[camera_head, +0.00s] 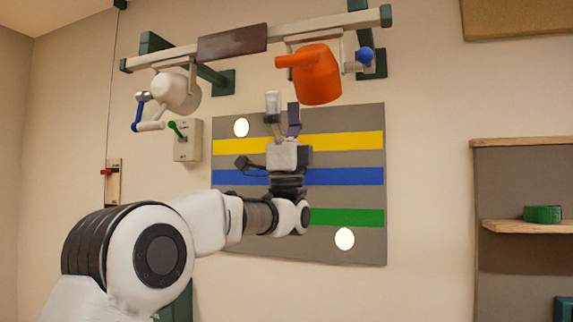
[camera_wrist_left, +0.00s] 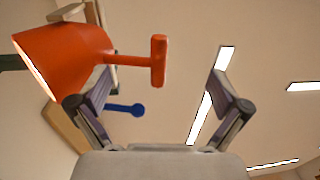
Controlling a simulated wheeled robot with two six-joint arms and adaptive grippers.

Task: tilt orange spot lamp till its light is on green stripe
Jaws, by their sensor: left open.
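The orange spot lamp (camera_head: 318,78) hangs from the rail at the top, a stubby handle pointing left. In the left wrist view the lamp (camera_wrist_left: 62,58) is at the upper left and its T-shaped handle (camera_wrist_left: 158,62) shows between the fingertips in the picture, not gripped. My left gripper (camera_head: 283,108) is open and empty, pointing up just below the lamp, in front of the board. The green stripe (camera_head: 345,217) is lowest on the grey board, partly hidden by my arm. A white light spot (camera_head: 344,238) lies on grey just below it. My right gripper is out of view.
A white lamp (camera_head: 176,92) with a blue handle hangs at the left of the rail (camera_head: 150,58). Another light spot (camera_head: 241,127) lies above the yellow stripe (camera_head: 345,141). A blue knob (camera_head: 365,55) sits right of the orange lamp. A green-lever switch box (camera_head: 187,140) is on the wall.

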